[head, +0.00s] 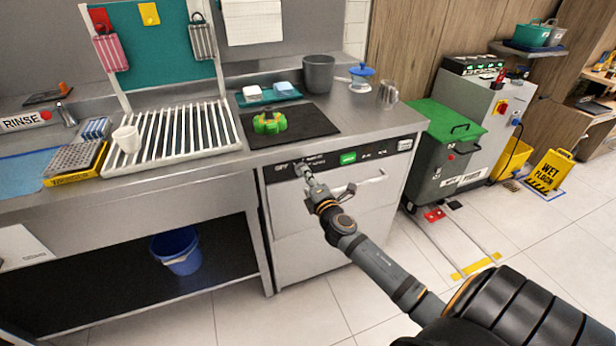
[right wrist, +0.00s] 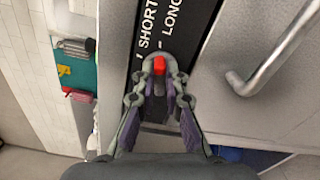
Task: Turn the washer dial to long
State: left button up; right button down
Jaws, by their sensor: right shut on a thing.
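The washer (head: 340,215) is a steel front-loading unit under the counter, with a dark control strip (head: 378,153) along its top edge. My right gripper (head: 303,170) is at the left end of that strip. In the right wrist view my right gripper (right wrist: 159,82) is shut on the dial (right wrist: 159,65), whose red part shows between the fingertips. The words SHORT (right wrist: 148,25) and LONG (right wrist: 172,20) are printed beside it. The fingers hide most of the dial, so I cannot tell its exact setting. My left gripper is out of view.
The washer's bar handle (head: 362,184) sticks out just below the strip; it also shows in the right wrist view (right wrist: 270,62). A black mat (head: 312,122) with a green-and-orange item (head: 270,123) lies on the counter above. A green-lidded bin (head: 445,125) stands to the right.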

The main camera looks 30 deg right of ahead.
jog(key=c, duration=1.4)
grip_release()
jog(key=v, duration=1.2)
jog(key=shift+f, duration=0.1)
